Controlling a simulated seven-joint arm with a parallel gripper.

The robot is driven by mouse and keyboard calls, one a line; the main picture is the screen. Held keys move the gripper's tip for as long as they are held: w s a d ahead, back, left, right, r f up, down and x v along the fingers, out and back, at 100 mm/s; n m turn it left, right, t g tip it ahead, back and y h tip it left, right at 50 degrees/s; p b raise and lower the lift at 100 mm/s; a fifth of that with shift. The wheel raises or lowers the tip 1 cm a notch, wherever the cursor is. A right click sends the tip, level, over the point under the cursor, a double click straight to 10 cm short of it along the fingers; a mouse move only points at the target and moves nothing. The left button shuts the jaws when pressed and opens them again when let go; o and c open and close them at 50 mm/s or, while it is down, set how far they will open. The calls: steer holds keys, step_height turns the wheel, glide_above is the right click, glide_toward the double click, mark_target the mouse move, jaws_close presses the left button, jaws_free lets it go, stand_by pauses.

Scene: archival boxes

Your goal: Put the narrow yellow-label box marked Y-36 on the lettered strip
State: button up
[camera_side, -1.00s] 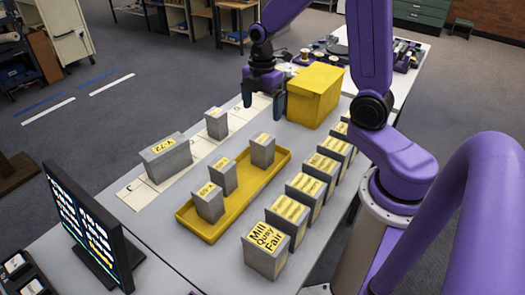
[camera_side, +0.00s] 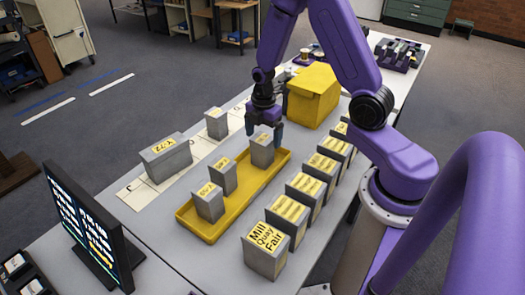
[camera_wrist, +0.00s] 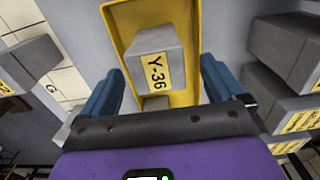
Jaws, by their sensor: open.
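The narrow grey box with the yellow label Y-36 (camera_wrist: 150,62) stands in the yellow tray; in the side view it is the box at the tray's far end (camera_side: 263,154). My gripper (camera_side: 264,134) is open above that box, with its fingers to either side in the wrist view (camera_wrist: 160,84). The fingers appear apart from the box. The pale lettered strip (camera_side: 199,149) lies left of the tray. A wide box marked Y-72 (camera_side: 166,158) and a narrower box (camera_side: 216,124) stand on it. The letter G shows on the strip in the wrist view (camera_wrist: 62,86).
Two other narrow boxes (camera_side: 222,177) (camera_side: 208,203) stand in the yellow tray (camera_side: 214,234). A row of grey boxes (camera_side: 287,213) stands right of it. A large yellow bin (camera_side: 312,95) is behind my gripper. A monitor (camera_side: 88,225) stands at front left.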

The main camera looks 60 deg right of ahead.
mark_target(262, 149)
steer(key=shift+w+f, duration=0.15)
steer(key=shift+f, duration=3)
steer(key=c, duration=1.2)
